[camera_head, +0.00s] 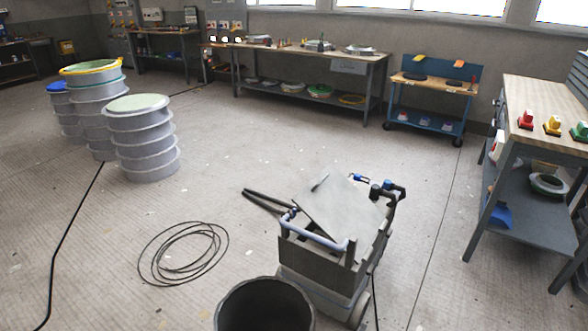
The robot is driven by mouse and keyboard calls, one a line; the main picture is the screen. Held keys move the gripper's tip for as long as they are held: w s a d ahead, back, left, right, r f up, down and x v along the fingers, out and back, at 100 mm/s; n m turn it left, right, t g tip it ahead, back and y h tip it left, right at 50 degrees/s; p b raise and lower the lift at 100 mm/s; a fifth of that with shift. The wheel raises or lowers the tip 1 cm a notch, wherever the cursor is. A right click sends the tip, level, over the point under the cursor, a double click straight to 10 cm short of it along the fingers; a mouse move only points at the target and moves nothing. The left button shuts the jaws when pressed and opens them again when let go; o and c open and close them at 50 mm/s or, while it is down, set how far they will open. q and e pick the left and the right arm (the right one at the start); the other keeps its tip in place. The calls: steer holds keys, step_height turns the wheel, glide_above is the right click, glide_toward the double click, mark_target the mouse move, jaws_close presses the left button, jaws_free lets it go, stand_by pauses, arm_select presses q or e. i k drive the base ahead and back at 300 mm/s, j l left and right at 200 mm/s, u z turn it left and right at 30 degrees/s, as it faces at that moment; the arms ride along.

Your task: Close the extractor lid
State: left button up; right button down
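The extractor (318,262) is a grey wheeled box unit standing on the floor at the lower middle of the head view. Its lid (345,212) is a flat light grey panel with a small dark handle (320,182) near its far left corner. The lid lies at an angle above the box, and a gap shows between it and the box's front. A pale blue-grey tube (318,239) bends around the front left of the box. The hinge is not clear. Neither of my grippers is in view.
A dark open bin (264,306) stands just in front of the extractor. A coiled black cable (184,254) lies to its left. Dark bars (265,201) and black-and-blue fittings (384,190) lie beside the lid. A workbench (545,98) stands at right. Floor between is mostly clear.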

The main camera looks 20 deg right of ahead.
mark_target(330, 200)
steer(key=i+l+u, duration=0.15)
steer(key=l+u, duration=0.3)
steer(key=l, duration=0.15)
steer(key=l+u, duration=0.45)
steer(key=l, duration=0.2)
steer(key=l+u, duration=0.45)
steer(key=l, duration=0.2)
